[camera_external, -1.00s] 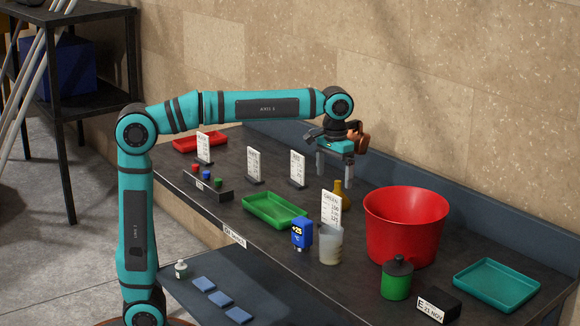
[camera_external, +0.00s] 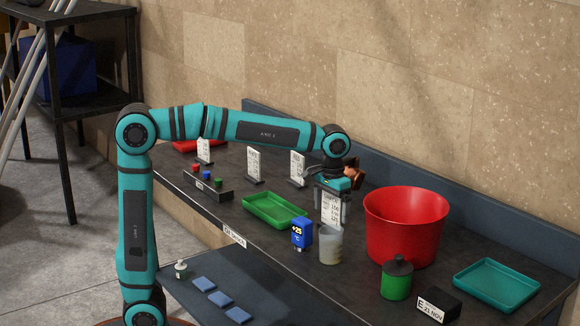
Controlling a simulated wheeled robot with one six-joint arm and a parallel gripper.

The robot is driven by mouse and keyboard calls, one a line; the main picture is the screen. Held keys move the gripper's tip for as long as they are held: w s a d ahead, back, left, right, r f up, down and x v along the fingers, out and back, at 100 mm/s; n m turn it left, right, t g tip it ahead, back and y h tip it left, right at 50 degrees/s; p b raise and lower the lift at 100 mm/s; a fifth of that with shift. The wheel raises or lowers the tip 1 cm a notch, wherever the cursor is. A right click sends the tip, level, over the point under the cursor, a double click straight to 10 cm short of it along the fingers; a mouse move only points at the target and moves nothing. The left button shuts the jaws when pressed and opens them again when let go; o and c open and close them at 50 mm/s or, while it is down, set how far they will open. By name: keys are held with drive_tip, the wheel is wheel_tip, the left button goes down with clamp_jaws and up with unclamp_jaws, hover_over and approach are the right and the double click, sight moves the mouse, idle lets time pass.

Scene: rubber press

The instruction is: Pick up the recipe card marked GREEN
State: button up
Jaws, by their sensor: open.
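The recipe card marked GREEN (camera_external: 331,211) is a white upright card with dark print, standing behind or in the cloudy beaker (camera_external: 330,246); I cannot tell which. My gripper (camera_external: 332,207) is open and points down at the card's upper part. Its fingers show on either side of the card, and the gripper body hides the card's top edge. I cannot tell whether the fingers touch it. Other white cards stand further back: one at the left (camera_external: 204,151), one in the middle (camera_external: 254,164) and one at the right (camera_external: 297,168).
A red bucket (camera_external: 405,228) stands close at the right of the card. A blue +25 display (camera_external: 302,233) and a green tray (camera_external: 275,209) are at its left. A green bottle (camera_external: 397,279), a black block (camera_external: 440,304) and a teal tray (camera_external: 496,285) are at the front right.

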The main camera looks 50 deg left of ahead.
drive_tip(key=shift+f, duration=0.15)
drive_tip(key=shift+c, duration=0.2)
drive_tip(key=c, duration=1.1)
drive_tip(key=shift+o, duration=0.2)
